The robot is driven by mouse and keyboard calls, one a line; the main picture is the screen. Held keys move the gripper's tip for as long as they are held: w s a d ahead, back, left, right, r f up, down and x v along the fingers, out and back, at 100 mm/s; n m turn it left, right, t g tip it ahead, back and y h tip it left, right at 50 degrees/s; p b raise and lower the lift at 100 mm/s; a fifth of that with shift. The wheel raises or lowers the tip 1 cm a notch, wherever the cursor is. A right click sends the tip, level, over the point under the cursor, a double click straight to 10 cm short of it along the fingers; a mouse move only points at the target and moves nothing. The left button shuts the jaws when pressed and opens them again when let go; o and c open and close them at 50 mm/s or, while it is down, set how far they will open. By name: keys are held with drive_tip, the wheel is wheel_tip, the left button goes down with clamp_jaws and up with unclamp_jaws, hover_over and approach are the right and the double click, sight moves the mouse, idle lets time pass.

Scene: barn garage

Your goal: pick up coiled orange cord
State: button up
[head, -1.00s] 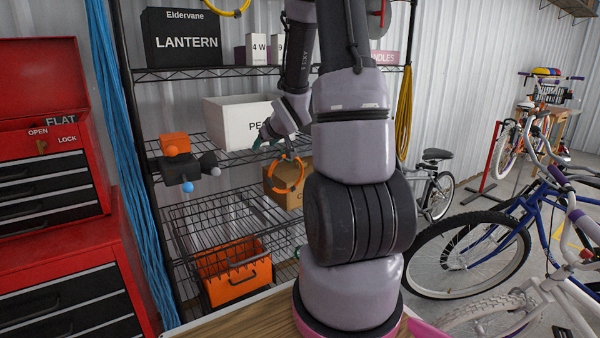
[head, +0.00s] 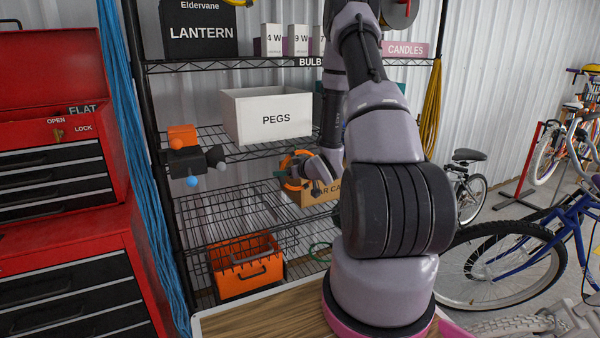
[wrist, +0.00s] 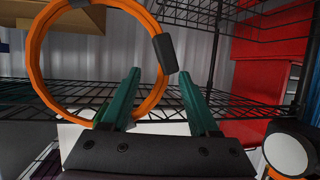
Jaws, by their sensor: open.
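The coiled orange cord (head: 283,171) is a ring with a dark tie, in front of a cardboard box on the wire shelf in the head view. In the wrist view the cord (wrist: 36,60) fills the upper left as a large loop, its dark tie at the right side. My gripper (wrist: 158,76) is open, with two green fingers. In that view the left finger overlaps the loop's inside and the right finger is outside it, with the loop's right side showing between them. I cannot tell whether they touch. In the head view my gripper (head: 308,168) is right beside the cord, partly hidden.
A white PEGS bin (head: 280,120) stands on the shelf above. A dark object with colored knobs (head: 187,160) is to the left. The cardboard box (head: 320,193) is close behind. An orange crate (head: 245,272) is below. Black shelf posts and a red tool chest (head: 75,265) are at left.

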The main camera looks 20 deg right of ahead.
drive_tip(key=x, duration=0.5)
drive_tip(key=shift+a, duration=0.2)
drive_tip(key=shift+c, duration=0.3)
clamp_jaws()
